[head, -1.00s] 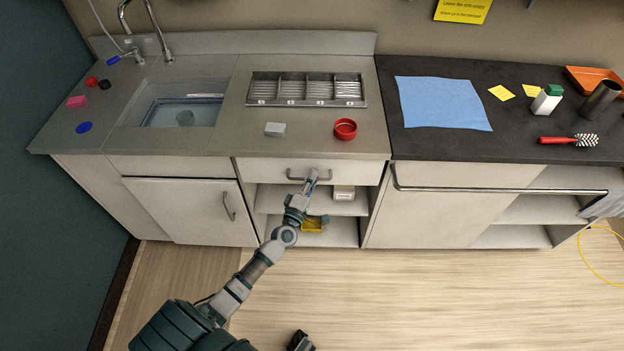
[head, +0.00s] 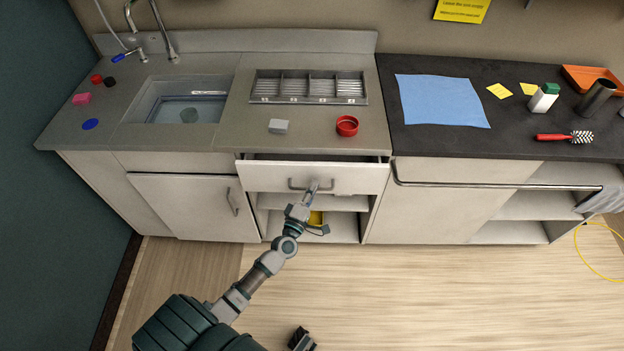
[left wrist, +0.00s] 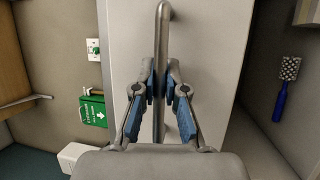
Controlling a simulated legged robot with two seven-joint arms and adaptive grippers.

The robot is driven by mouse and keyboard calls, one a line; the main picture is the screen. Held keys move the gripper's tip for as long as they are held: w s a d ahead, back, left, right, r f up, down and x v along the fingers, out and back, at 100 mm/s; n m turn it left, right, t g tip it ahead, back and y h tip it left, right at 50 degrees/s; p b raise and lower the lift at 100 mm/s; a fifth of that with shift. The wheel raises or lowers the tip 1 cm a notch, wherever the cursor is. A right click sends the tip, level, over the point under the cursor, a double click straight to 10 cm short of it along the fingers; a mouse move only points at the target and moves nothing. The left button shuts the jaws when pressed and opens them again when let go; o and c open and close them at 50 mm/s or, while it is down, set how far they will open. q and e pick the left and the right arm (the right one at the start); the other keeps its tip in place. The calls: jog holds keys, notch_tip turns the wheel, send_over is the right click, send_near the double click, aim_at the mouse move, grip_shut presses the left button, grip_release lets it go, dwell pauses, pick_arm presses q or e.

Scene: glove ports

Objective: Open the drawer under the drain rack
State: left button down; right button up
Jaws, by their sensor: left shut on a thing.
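The drawer (head: 350,178) under the drain rack (head: 308,87) is partly open, with a dark gap showing between its front and the counter. Its grey bar handle (head: 297,186) is on the drawer front. My left gripper (head: 313,188) is at the handle. In the left wrist view my left gripper (left wrist: 160,88) has its blue-padded fingers on both sides of the handle bar (left wrist: 162,50), shut on it. The inside of the drawer is mostly hidden. My right gripper shows only as a possible dark piece at the bottom edge, too little to tell.
A grey block (head: 278,126) and a red ring-shaped dish (head: 347,125) sit on the counter above the drawer. Open shelves below hold a yellow item (head: 316,218). A closed cupboard door (head: 190,207) is to the left.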

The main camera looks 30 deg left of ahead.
pick_arm(q)
jog(key=s+d+p, duration=0.2)
jog(key=s+d, duration=0.4)
jog(key=s, duration=0.5)
jog(key=s+d+p, duration=0.1)
jog(key=s+d, duration=0.6)
jog(key=s, duration=0.4)
jog(key=shift+d+f+p, duration=0.2)
jog(key=shift+p, duration=0.2)
pick_arm(e)
jog(key=s+x, duration=0.2)
jog(key=x, duration=1)
jog(key=shift+s+d+f, duration=0.2)
jog(key=shift+s+f, duration=0.05)
jog(key=shift+s, duration=0.25)
pick_arm(q)
jog(key=c, duration=1.2)
grip_release()
jog(key=v, duration=1.2)
jog(key=shift+w+a, duration=0.1)
